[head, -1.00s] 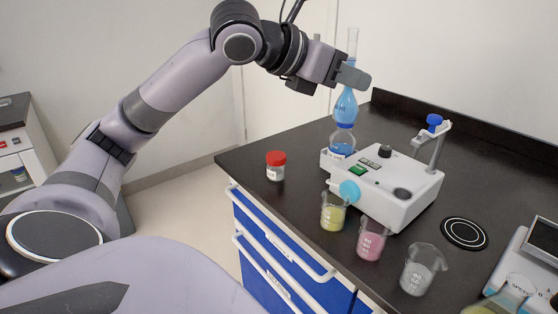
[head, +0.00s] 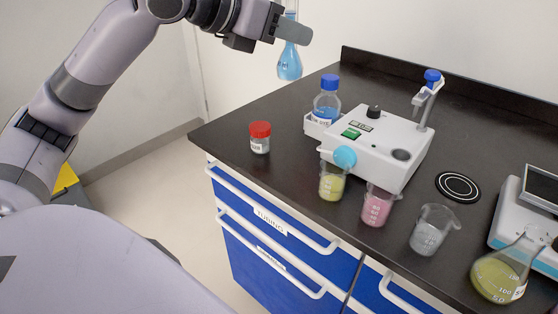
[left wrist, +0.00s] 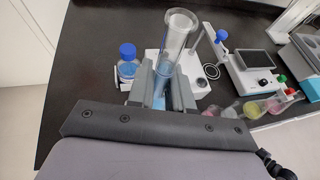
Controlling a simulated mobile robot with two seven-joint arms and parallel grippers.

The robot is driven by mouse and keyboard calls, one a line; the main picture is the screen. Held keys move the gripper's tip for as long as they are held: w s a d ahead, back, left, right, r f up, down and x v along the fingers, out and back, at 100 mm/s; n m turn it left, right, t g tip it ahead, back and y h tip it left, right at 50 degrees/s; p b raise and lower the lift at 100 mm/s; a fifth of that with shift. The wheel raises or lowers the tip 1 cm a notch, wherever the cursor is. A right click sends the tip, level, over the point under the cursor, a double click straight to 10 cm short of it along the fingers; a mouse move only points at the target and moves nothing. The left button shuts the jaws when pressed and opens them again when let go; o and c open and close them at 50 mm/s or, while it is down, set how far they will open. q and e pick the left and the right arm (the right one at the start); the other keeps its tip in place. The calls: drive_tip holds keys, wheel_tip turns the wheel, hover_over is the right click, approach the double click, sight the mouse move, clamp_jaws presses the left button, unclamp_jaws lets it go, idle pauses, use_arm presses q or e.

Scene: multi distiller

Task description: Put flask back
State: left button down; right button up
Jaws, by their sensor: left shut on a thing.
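A glass flask with a long neck and blue liquid in its round bulb (head: 289,66) hangs upright in my left gripper (head: 292,32). The gripper is shut on the neck and holds the flask in the air beyond the counter's back left edge in the head view. In the left wrist view the flask's open glass neck (left wrist: 178,32) stands between the fingers (left wrist: 162,85). A white device (head: 378,145) with a blue knob stands on the black counter, apart from the flask. My right gripper is not in view.
A blue-capped bottle (head: 327,100) stands at the device's left end. A red-capped jar (head: 260,138) is near the counter's left edge. Beakers with yellow (head: 332,183), pink (head: 377,206) and clear (head: 430,232) contents line the front. A yellow conical flask (head: 498,278) stands near a scale (head: 526,212).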

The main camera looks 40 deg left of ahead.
use_arm(q)
wheel_tip(320, 180, down, 19)
drive_tip(key=b, duration=0.8)
drive_tip(key=shift+b, duration=0.3)
drive_tip(key=shift+f, duration=0.5)
drive_tip(key=c, duration=1)
unclamp_jaws()
drive_tip(key=shift+c, duration=0.2)
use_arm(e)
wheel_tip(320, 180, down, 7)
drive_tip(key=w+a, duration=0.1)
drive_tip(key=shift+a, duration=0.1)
